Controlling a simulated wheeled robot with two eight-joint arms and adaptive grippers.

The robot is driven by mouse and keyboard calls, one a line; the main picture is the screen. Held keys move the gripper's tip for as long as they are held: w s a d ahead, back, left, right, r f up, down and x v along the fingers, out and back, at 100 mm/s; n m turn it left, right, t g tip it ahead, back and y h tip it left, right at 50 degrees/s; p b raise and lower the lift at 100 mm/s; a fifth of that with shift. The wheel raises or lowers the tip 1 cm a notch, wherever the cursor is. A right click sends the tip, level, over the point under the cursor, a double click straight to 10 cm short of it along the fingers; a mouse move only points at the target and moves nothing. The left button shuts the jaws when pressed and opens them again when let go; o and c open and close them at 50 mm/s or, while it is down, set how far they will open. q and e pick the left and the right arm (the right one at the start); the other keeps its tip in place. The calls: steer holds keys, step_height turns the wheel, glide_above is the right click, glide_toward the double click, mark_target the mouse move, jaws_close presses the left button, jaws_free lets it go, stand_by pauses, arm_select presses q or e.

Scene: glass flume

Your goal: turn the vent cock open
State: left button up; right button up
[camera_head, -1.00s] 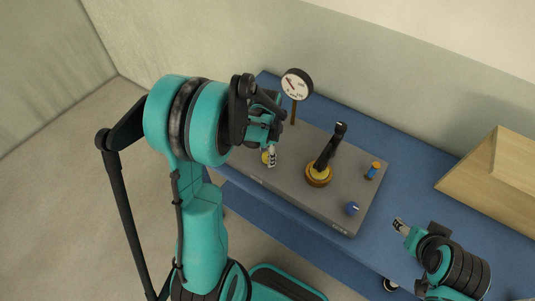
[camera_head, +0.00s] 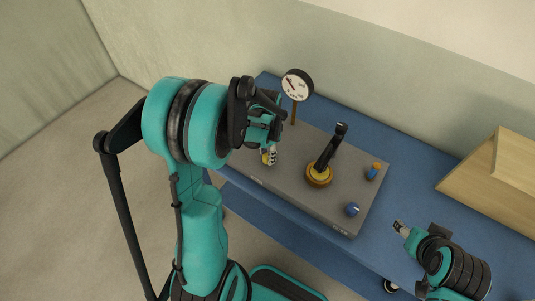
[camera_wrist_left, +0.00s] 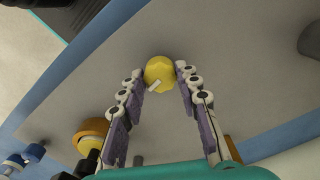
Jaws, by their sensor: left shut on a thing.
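A round yellow knob (camera_wrist_left: 159,71) with a white mark sits on the grey panel (camera_wrist_left: 230,50); it also shows, partly hidden, at the left of the panel in the head view (camera_head: 265,158). No readable label shows which fitting is the vent cock. My left gripper (camera_head: 270,153) is shut on the yellow knob, with one finger on each side in the wrist view. The white mark slants on the knob's near side. My right gripper (camera_head: 399,226) is off the panel at the lower right; its jaw gap is too small to judge.
A dial gauge (camera_head: 297,84) stands at the panel's back. A black lever (camera_head: 327,152) on a brass base (camera_head: 319,176) stands mid-panel.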

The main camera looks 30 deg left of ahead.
arm_select(q)
steer(key=n, duration=0.4)
steer(key=shift+n+b, duration=0.3)
steer(key=shift+b, duration=0.05)
steer(key=n, duration=0.3)
steer(key=shift+n, duration=0.3)
steer(key=n, duration=0.4)
steer(key=shift+b, duration=0.4)
steer(key=shift+n, duration=1.8)
steer(key=o, duration=1.2)
steer(key=shift+c, duration=0.2)
